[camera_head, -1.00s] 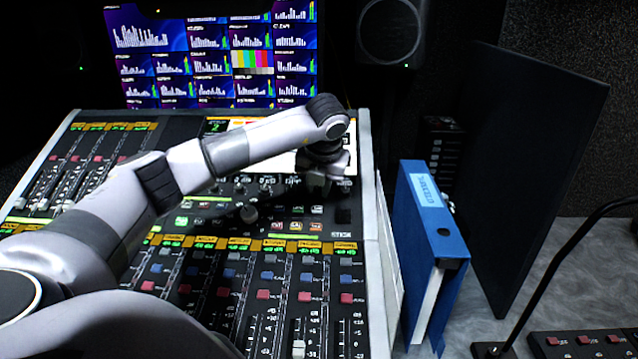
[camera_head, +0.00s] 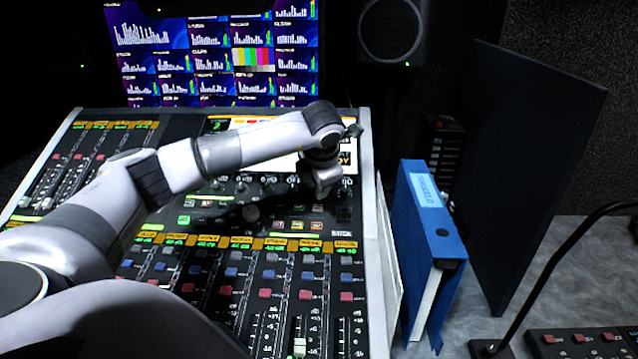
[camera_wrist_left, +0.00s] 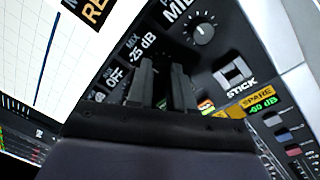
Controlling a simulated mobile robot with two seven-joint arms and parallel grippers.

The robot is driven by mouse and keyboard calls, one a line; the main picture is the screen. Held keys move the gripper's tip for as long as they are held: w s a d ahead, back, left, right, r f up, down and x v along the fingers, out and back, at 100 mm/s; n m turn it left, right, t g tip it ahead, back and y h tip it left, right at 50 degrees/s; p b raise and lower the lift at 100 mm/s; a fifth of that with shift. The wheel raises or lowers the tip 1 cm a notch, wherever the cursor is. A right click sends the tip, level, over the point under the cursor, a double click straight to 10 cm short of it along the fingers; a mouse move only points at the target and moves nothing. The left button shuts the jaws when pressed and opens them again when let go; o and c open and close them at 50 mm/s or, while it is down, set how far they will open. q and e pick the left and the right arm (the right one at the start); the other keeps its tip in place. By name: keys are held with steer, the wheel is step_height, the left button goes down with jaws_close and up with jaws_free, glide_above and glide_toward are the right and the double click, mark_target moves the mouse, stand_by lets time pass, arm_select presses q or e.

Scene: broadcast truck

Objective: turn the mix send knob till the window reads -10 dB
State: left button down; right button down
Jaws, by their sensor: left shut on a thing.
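The mix window (camera_wrist_left: 143,44) in the left wrist view reads -25 dB, with the label MIX above it. My left gripper (camera_wrist_left: 165,88) is shut just below this window, its two dark fingers pointing at the panel. The mix send knob is hidden between and behind the fingers, so I see little or nothing of it. In the head view the left gripper (camera_head: 325,188) points down at the upper right part of the mixing console (camera_head: 366,250). My right gripper is in neither view.
A bright screen (camera_wrist_left: 40,50) lies on the other side. A blue binder (camera_head: 432,235) stands right of the console. Monitors (camera_head: 215,55) are behind.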

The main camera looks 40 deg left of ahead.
arm_select(q)
steer(key=shift+r+m, duration=0.1)
steer(key=shift+m, duration=0.4)
steer(key=c, duration=1)
jaws_free()
steer(key=v, duration=0.7)
steer(key=shift+s, duration=0.1)
